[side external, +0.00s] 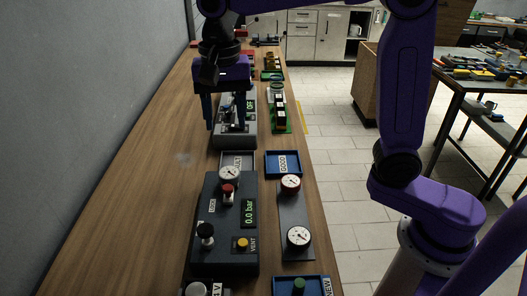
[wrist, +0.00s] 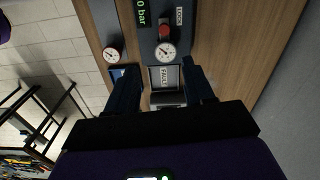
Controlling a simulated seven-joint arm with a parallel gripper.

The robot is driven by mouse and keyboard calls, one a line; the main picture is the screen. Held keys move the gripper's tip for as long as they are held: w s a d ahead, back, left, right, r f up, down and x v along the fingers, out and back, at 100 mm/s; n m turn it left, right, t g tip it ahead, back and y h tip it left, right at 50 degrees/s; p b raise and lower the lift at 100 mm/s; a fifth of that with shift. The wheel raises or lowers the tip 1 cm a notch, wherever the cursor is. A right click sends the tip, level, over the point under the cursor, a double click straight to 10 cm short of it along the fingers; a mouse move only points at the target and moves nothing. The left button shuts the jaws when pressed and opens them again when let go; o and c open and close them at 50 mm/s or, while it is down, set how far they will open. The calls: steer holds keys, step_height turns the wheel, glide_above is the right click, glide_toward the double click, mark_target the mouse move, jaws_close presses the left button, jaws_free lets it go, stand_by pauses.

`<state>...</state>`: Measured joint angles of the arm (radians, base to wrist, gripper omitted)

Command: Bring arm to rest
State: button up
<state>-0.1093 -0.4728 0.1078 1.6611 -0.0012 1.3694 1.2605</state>
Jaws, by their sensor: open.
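My gripper (side external: 231,124) points down above the far grey unit with a green display (side external: 236,132); its two fingers are apart with nothing seen between them. In the wrist view my gripper (wrist: 160,88) shows its fingers spread on either side of the FAULT tray (wrist: 163,77). The arm is bent over the bench from the right. Whether the fingertips touch the grey unit is hard to tell.
A dark pressure console (side external: 222,255) reading 0.0 bar stands nearer, with a gauge (side external: 229,173) at its far end. Two gauges sit on a plate (side external: 295,211) beside it. A blue GOOD tray (side external: 283,174) lies beyond. The bench's left side (side external: 130,200) is clear.

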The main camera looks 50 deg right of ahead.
steer(key=s+d+f+n, duration=0.3)
steer(key=s+n, duration=0.3)
steer(key=s, duration=0.2)
steer(key=s+d+f+n, duration=0.4)
steer(key=s+d+n, duration=0.2)
steer(key=s+n, duration=0.1)
steer(key=s+d+f+n, duration=0.4)
steer(key=s+n, duration=0.3)
steer(key=s, duration=0.2)
steer(key=shift+s+d, duration=0.2)
steer(key=shift+d, duration=0.35)
